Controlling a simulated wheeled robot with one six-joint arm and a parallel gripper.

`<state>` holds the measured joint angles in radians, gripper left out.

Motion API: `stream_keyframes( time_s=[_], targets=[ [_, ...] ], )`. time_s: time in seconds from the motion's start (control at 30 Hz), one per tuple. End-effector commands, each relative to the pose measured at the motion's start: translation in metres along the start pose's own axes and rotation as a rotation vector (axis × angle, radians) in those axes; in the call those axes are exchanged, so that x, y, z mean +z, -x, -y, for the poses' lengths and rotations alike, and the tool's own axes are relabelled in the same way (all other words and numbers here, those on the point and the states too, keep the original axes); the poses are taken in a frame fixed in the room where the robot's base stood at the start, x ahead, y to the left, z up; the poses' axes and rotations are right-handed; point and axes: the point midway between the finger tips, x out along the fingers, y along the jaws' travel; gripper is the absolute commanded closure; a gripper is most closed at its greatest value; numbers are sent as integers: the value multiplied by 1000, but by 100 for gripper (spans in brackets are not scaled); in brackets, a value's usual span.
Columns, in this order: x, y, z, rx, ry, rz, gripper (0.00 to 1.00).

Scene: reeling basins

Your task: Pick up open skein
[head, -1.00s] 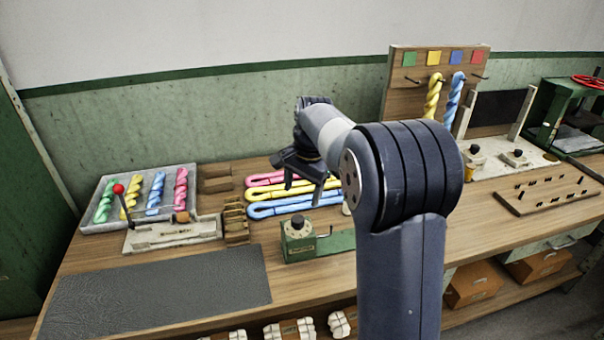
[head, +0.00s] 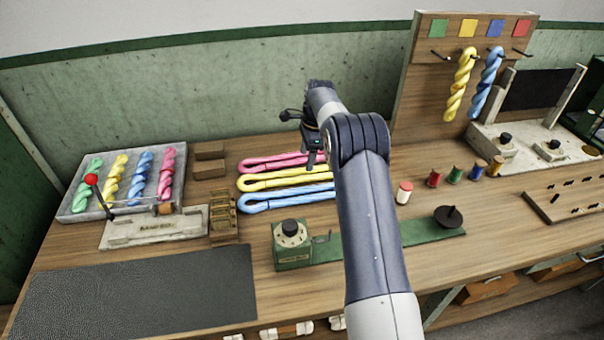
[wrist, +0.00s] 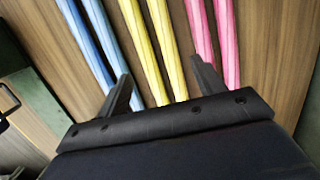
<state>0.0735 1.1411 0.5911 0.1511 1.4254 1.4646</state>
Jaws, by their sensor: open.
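Three open skeins lie side by side on the wooden bench: a pink skein (head: 270,162) at the back, a yellow skein (head: 275,180) in the middle and a blue skein (head: 280,200) in front. In the head view my arm covers their right ends. My gripper (wrist: 162,80) is open and empty. In the wrist view its fingers are spread across the yellow skein (wrist: 152,45), with the blue skein (wrist: 92,45) on the left and the pink skein (wrist: 227,40) on the right. It looks to be above the skeins; the exact height is unclear.
A grey tray (head: 66,212) of twisted skeins stands at the left. A green winder (head: 291,258) stands in front of the skeins. A pegboard (head: 420,85) holds two twisted skeins. Small spools (head: 433,179) stand right of my arm. A dark mat (head: 140,295) lies bare at front left.

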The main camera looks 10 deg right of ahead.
Motion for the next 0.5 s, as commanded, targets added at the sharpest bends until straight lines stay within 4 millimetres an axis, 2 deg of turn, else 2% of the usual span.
stream_keyframes(
  time_s=[0.23,0.5],
  targets=[
    [2,-20,-2,2,1,0,35],
    [6,-57,-3,0,2,0,35]
  ],
)
